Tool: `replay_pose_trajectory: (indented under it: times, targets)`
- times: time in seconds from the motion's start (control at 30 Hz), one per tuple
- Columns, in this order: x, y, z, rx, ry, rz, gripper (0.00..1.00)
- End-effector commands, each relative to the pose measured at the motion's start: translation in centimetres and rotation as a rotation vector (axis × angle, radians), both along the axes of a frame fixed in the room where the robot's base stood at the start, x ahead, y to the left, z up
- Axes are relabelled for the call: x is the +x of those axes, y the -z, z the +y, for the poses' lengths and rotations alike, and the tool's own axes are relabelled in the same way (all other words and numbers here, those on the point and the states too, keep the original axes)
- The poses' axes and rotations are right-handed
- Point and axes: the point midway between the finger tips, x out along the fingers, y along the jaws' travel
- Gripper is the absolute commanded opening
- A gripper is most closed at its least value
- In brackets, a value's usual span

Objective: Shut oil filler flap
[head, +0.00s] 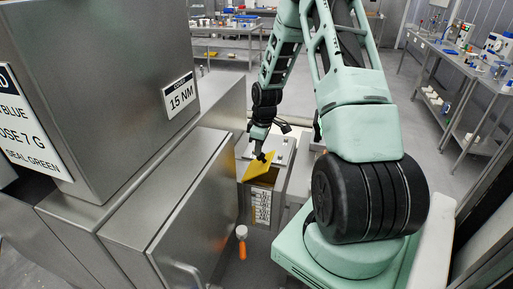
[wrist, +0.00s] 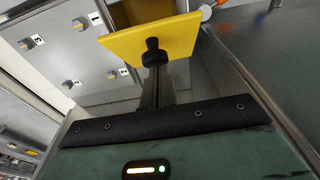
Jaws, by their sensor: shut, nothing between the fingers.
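The oil filler flap (head: 256,168) is a yellow plate on the narrow metal box beside the large steel cabinet. It stands tilted open, and a brown opening (head: 265,178) shows beside and below it. In the wrist view the yellow flap (wrist: 125,38) lies just beyond my fingertips. My gripper (head: 262,157) is shut and empty, with its dark tip at the flap's upper part. In the wrist view the gripper tip (wrist: 153,50) overlaps the flap's lower edge; I cannot tell for sure whether it touches.
A steel cabinet (head: 178,215) with a door and handle stands close on the left. An orange-ended handle (head: 241,232) sticks out below the box. Benches (head: 470,65) stand at the right; floor between is clear.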

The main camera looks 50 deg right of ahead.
Motion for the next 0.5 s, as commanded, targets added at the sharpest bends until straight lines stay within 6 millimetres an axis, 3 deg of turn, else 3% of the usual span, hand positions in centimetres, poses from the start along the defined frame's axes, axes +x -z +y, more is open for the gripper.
replay_pose_trajectory:
  times: [0.5]
  targets:
    - [-3.9, 2.7, -1.6, 0.028, 0.003, -0.062, 0.00]
